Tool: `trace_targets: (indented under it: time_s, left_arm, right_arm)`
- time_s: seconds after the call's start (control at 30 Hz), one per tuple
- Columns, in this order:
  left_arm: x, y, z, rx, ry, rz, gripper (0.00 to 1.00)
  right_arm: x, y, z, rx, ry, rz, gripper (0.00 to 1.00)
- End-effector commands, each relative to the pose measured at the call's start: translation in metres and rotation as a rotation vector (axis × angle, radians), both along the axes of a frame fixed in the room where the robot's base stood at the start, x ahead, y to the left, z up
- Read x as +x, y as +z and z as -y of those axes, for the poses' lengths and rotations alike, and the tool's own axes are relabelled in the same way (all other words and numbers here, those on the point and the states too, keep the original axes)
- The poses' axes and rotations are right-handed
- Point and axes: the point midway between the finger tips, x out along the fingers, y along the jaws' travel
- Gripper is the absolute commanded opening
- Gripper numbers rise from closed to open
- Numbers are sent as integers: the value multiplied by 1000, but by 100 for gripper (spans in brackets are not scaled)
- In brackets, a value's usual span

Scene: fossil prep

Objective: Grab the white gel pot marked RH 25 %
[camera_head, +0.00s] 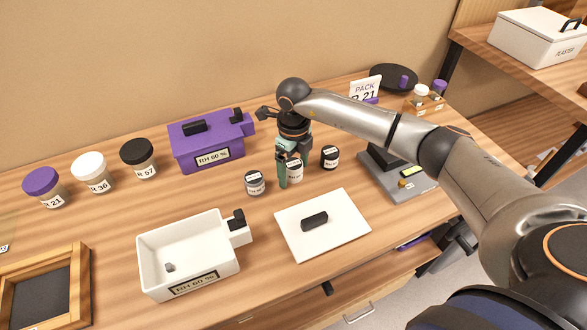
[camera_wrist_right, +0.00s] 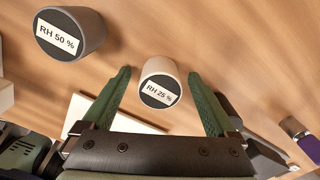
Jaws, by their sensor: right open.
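The white gel pot marked RH 25 % (camera_wrist_right: 160,68) stands on the wooden bench, with a dark label face and a white tag. In the right wrist view my right gripper (camera_wrist_right: 160,78) is open, with one green finger on each side of the pot and a gap visible on both sides. In the head view the pot (camera_head: 295,172) shows partly behind the fingers of my right gripper (camera_head: 289,158). A grey pot marked RH 50 % (camera_wrist_right: 70,32) stands beside it; it also shows in the head view (camera_head: 255,183). My left gripper is out of view.
A black pot (camera_head: 330,157) stands close on the right. A white board with a dark handle (camera_head: 345,235) lies in front. An open white box (camera_head: 160,255) and a purple box (camera_head: 205,152) stand to the left. A grey device (camera_head: 405,185) is at the right.

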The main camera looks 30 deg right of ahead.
Motion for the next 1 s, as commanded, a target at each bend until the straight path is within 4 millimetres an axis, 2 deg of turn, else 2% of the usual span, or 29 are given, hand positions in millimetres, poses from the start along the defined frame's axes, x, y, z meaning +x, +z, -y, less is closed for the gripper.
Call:
trace_targets:
  time_s: [0.17,0.9,0.97,1.0]
  left_arm:
    - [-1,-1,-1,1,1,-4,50]
    - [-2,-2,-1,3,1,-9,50]
    - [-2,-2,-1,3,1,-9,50]
    - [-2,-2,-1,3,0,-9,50]
  right_arm:
    - [0,0,0,0,0,0,91]
    - [0,1,0,0,0,0,8]
    - [0,1,0,0,0,1,1]
    - [0,1,0,0,0,1,1]
